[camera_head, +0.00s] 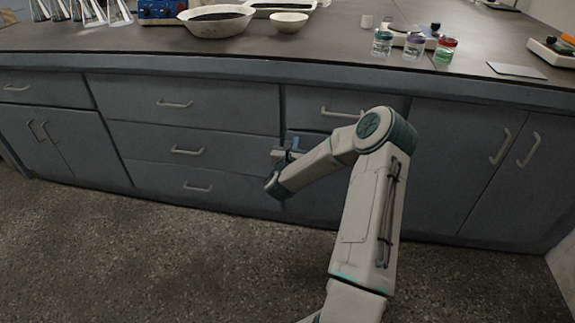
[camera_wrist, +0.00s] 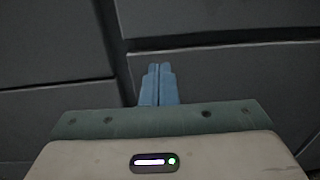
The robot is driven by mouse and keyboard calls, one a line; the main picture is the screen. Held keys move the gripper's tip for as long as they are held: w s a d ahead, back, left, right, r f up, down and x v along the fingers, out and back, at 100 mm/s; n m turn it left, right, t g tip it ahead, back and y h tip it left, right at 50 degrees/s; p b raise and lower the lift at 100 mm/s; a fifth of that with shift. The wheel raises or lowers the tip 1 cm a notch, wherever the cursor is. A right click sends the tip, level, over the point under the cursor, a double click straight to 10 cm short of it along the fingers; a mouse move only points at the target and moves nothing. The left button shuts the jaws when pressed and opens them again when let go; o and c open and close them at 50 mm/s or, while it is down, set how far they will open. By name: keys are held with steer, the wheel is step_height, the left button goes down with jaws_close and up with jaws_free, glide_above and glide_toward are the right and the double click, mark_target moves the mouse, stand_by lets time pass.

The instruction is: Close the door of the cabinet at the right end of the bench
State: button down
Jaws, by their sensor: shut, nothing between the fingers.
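The cabinet at the right end of the bench has two grey-blue doors, a left door (camera_head: 445,165) and a right door (camera_head: 535,195). Each has a pale bar handle beside the middle seam, the left handle (camera_head: 500,146) and the right handle (camera_head: 528,150). Both doors look flush with the bench front, with no clear gap seen. My gripper (camera_head: 291,147) is in front of the drawer fronts left of this cabinet, well away from its doors. In the wrist view its blue fingers (camera_wrist: 158,72) are shut together and empty, facing dark panels and seams.
The bench top (camera_head: 330,45) carries a large white bowl (camera_head: 216,22), a small bowl (camera_head: 289,22), several lidded jars (camera_head: 413,45) and a flat grey plate (camera_head: 516,70). Drawer handles (camera_head: 187,151) stick out from the front. The speckled floor (camera_head: 150,250) before the bench is clear.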

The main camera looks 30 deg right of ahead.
steer(key=p+v, duration=0.3)
steer(key=v, duration=0.8)
steer(key=a+r+n+g+y+p, duration=0.1)
steer(key=a+r+n+y+p, duration=0.6)
steer(key=r+n, duration=0.5)
steer(key=a+r+n+g+y+p, duration=0.1)
steer(key=a+r+n+y+p, duration=0.3)
steer(key=a+r+n+p, duration=0.75)
steer(key=s+r+n+g+p, duration=0.8)
steer(key=s+r+n+p, duration=0.7)
steer(key=s+r+n, duration=0.5)
steer(key=s+a+r, duration=0.1)
steer(key=s+r, duration=0.5)
steer(key=s, duration=0.2)
steer(key=shift+s+r+g+y, duration=0.15)
steer(key=shift+s+g+y, duration=0.15)
steer(key=shift+g+y, duration=0.1)
steer(key=shift+n, duration=0.25)
